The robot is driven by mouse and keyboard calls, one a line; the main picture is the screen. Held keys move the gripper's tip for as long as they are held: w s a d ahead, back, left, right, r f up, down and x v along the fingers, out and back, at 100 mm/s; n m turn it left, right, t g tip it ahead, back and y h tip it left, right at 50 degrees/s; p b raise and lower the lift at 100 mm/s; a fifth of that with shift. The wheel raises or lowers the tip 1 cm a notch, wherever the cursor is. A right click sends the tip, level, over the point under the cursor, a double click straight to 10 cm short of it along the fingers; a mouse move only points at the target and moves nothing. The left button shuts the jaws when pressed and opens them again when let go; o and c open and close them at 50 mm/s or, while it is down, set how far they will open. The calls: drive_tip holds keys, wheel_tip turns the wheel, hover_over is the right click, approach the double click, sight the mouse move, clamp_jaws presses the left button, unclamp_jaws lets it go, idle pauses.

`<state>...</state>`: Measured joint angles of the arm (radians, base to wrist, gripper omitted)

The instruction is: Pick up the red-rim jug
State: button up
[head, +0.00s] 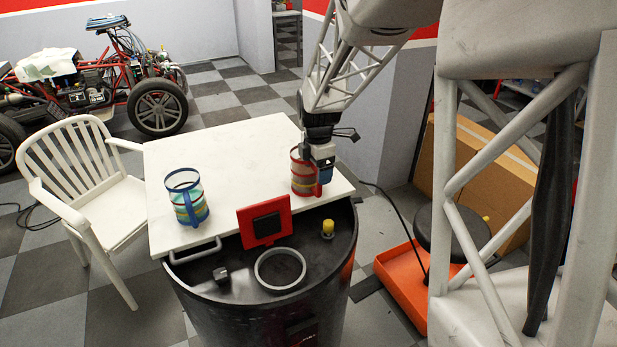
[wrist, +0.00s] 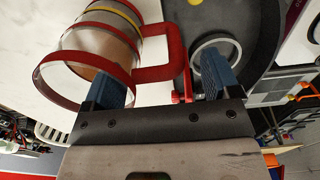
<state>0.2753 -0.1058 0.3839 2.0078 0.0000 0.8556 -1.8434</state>
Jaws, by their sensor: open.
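The red-rim jug (head: 302,174) stands upright on the white tabletop near its right edge. It has a clear body with coloured bands and a red handle. In the wrist view the jug (wrist: 104,40) fills the upper left, with its squared handle (wrist: 175,50) toward the picture's middle. My gripper (head: 322,172) is at the jug's right side, over the handle side. In the wrist view its two blue fingers (wrist: 162,82) are spread, and the handle shows between them. The left finger overlaps the jug's rim in the picture; I cannot tell whether it touches. Nothing is gripped.
A blue-rim jug (head: 186,199) stands on the left of the white tabletop (head: 235,160). A red-framed panel (head: 265,221), a grey ring (head: 280,268) and a yellow-topped item (head: 328,228) are in front on the black drum. The tabletop between the jugs is clear.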

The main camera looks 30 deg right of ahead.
drive_tip(key=shift+f, duration=1.2)
drive_tip(key=c, duration=1.1)
drive_tip(key=shift+o, duration=0.2)
drive_tip(key=shift+r, duration=0.3)
drive_tip(key=shift+r, duration=1.55)
drive_tip(key=s+a+r, duration=0.1)
drive_tip(key=s+a, duration=0.3)
drive_tip(key=s, duration=1.1)
drive_tip(key=shift+r, duration=0.2)
drive_tip(key=shift+s+a, duration=0.1)
drive_tip(key=shift+s, duration=0.15)
